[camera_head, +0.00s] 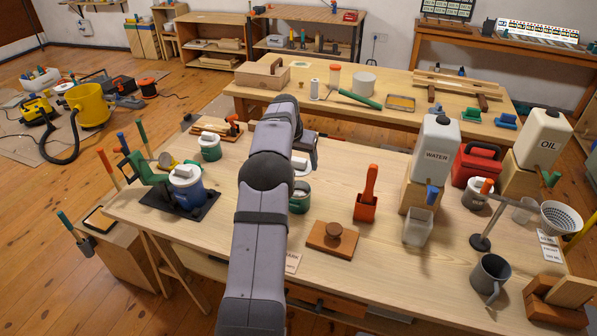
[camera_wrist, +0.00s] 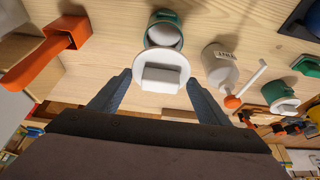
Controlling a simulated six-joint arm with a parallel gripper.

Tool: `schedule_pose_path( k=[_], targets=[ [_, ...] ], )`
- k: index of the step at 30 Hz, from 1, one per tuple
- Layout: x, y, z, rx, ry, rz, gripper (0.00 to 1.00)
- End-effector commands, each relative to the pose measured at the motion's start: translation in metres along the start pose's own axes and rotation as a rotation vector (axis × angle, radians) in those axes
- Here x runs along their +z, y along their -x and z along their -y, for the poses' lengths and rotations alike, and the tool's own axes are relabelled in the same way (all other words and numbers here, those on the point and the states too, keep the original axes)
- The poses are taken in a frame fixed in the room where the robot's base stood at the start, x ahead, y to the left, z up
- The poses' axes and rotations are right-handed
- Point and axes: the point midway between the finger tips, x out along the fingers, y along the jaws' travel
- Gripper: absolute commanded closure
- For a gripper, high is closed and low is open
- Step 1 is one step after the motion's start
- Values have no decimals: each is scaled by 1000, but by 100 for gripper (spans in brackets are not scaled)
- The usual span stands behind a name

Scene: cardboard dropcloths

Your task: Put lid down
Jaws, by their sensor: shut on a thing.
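A round white lid with a block-shaped handle (camera_wrist: 160,60) is in the wrist view. My gripper (camera_wrist: 161,80) is shut on its handle, with one blue-grey finger on each side. In the head view my arm hides most of the gripper, and a bit of the white lid (camera_head: 300,165) shows beside it. A green pot with a pale inside (camera_wrist: 157,20) is just beyond the lid in the wrist view, partly covered by it. What looks like the same green pot (camera_head: 300,200) stands right of my arm in the head view. I cannot tell whether lid and pot touch.
An orange scoop (camera_head: 367,205) and a wooden block with a knob (camera_head: 332,238) stand to the right. A white labelled pot (camera_wrist: 218,66) and another green pot (camera_wrist: 280,95) are near the lid. The front of the wooden table (camera_head: 400,285) has bare room.

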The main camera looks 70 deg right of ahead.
Motion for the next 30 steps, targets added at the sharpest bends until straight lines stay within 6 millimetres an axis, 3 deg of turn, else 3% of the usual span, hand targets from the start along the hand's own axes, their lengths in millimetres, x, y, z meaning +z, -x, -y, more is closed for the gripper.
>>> schedule_pose_path(
  k=[10, 23, 30],
  targets=[
    [-1, 6, 10, -7, 14, -2, 50],
    [-13, 33, 30, -18, 39, -3, 50],
    [-10, 52, 43, -26, 62, -1, 50]
  ],
)
